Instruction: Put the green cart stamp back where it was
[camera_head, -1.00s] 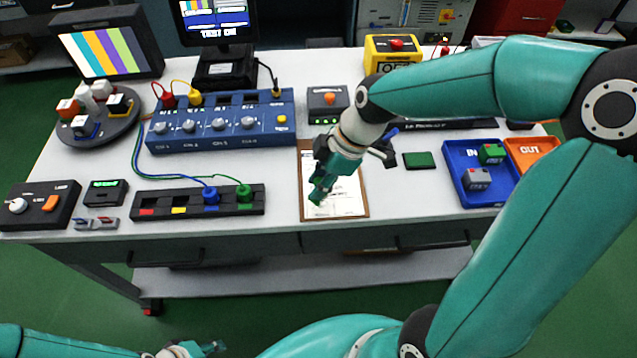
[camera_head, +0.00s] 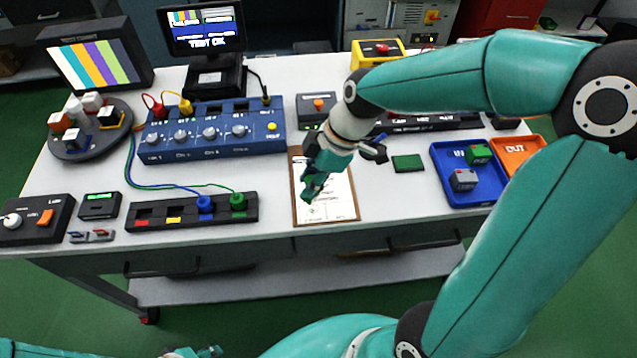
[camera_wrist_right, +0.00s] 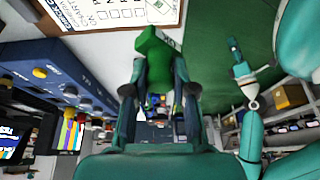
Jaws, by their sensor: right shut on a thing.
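The green stamp (camera_wrist_right: 152,42) shows in the right wrist view between the fingertips of my right gripper (camera_wrist_right: 158,70), which is shut on it. In the head view the right gripper (camera_head: 316,172) is over the clipboard (camera_head: 343,206), and the stamp (camera_head: 309,190) is at its tip, pointing down and left. I cannot tell its height over the paper. A flat dark green pad (camera_head: 408,163) lies to the right of the clipboard. My left gripper (camera_head: 207,352) shows only partly at the bottom edge, and its jaws are unclear.
A blue IN tray (camera_head: 447,183) with small blocks and an orange OUT tray (camera_head: 527,146) stand at right. A blue channel box (camera_head: 215,150), a black socket strip (camera_head: 160,214) and a round stand with blocks (camera_head: 85,152) are at left. Bare table lies between pad and clipboard.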

